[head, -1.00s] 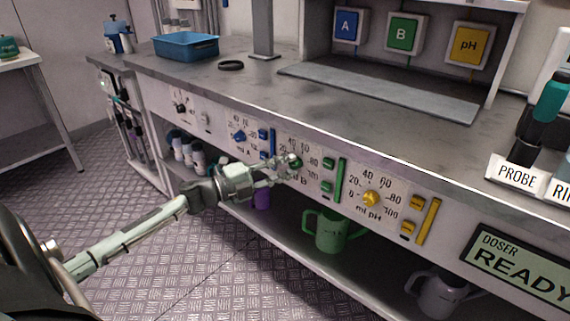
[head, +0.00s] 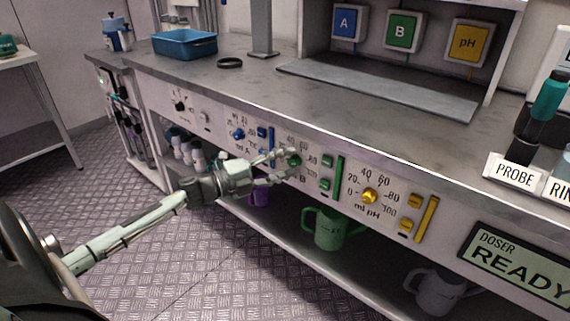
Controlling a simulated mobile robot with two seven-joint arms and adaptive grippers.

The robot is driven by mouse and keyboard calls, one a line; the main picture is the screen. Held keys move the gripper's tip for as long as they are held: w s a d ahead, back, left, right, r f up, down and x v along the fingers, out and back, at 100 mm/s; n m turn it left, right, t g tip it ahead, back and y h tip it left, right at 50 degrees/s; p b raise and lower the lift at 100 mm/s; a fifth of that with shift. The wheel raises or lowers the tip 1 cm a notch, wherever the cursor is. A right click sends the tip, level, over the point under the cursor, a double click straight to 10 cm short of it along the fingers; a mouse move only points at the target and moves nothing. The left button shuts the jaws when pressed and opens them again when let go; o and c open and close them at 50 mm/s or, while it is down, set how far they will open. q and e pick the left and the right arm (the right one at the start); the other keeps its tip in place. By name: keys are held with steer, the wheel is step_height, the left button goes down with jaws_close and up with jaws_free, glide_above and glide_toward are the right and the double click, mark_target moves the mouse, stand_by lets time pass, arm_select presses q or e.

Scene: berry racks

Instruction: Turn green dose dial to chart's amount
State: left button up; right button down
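The green dose dial (head: 294,161) sits on the front panel, in the section marked B, between the blue dial and the yellow dial. My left gripper (head: 290,166) is in front of it with its fingers spread, one above the dial and one below. The fingers look apart from the knob, though contact is hard to judge. The gripper partly hides the B scale, so the dial's setting cannot be read. No chart with amounts is readable in view. My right gripper is not in view.
The blue dial (head: 238,134) and yellow dial (head: 370,196) flank the green one, with green buttons (head: 327,161) close to its right. A green jug (head: 333,229) stands on the shelf below. The doser display (head: 520,268) reads READY.

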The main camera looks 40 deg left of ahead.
arm_select(q)
steer(key=shift+s+f, duration=0.1)
steer(key=shift+s+a+f, duration=0.1)
steer(key=shift+s+a, duration=0.1)
steer(key=shift+s, duration=0.1)
steer(key=v, duration=1.1)
